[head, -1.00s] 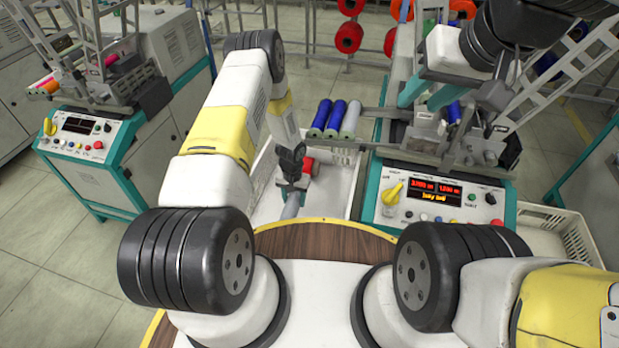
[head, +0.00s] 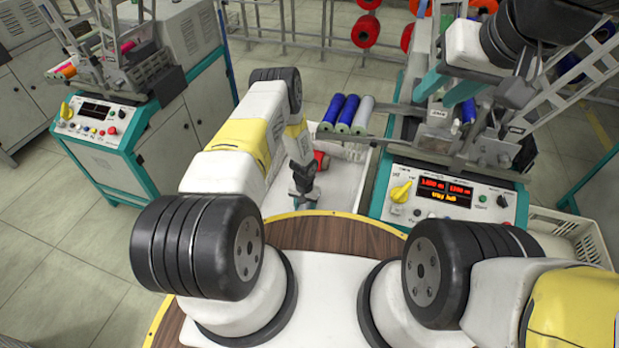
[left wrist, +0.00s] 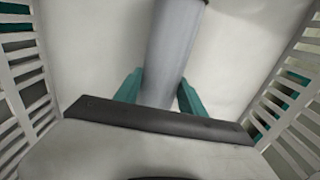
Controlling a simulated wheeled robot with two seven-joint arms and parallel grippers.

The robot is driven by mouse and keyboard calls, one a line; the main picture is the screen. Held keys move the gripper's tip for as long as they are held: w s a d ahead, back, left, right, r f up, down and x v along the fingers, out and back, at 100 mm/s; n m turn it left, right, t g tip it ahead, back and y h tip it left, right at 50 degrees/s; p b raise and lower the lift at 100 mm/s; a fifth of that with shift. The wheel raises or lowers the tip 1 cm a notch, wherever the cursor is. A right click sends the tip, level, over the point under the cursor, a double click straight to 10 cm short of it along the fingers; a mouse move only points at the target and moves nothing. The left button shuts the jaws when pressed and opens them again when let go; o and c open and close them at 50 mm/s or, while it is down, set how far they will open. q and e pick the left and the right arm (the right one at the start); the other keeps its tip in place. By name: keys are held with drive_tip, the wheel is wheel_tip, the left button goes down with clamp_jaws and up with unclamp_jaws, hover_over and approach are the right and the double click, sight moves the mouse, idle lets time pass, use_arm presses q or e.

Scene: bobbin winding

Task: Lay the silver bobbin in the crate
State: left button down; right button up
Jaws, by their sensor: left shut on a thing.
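My left gripper (head: 304,190) reaches down into the white crate (head: 356,188) just beyond the wooden table edge. In the left wrist view its teal fingers (left wrist: 158,92) are shut on the silver bobbin (left wrist: 172,45), a grey cylinder pointing away from the wrist. Slatted crate walls stand on both sides, with the pale floor beneath. Whether the bobbin touches the floor is unclear. In the head view the bobbin is mostly hidden by the gripper and table edge. My right gripper (head: 448,92) is at the winding machine, its teal fingers apart, beside a blue bobbin (head: 468,110).
Two blue bobbins (head: 340,112) and a pale silver one (head: 363,114) lie in a row behind the crate. A red bobbin (head: 321,159) is near my left gripper. The machine's control panel (head: 440,195) stands right of the crate. A round wooden table (head: 335,234) is in front.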

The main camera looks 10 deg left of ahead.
use_arm(q)
drive_tip(key=shift+f, duration=0.15)
drive_tip(key=c, duration=0.7)
unclamp_jaws()
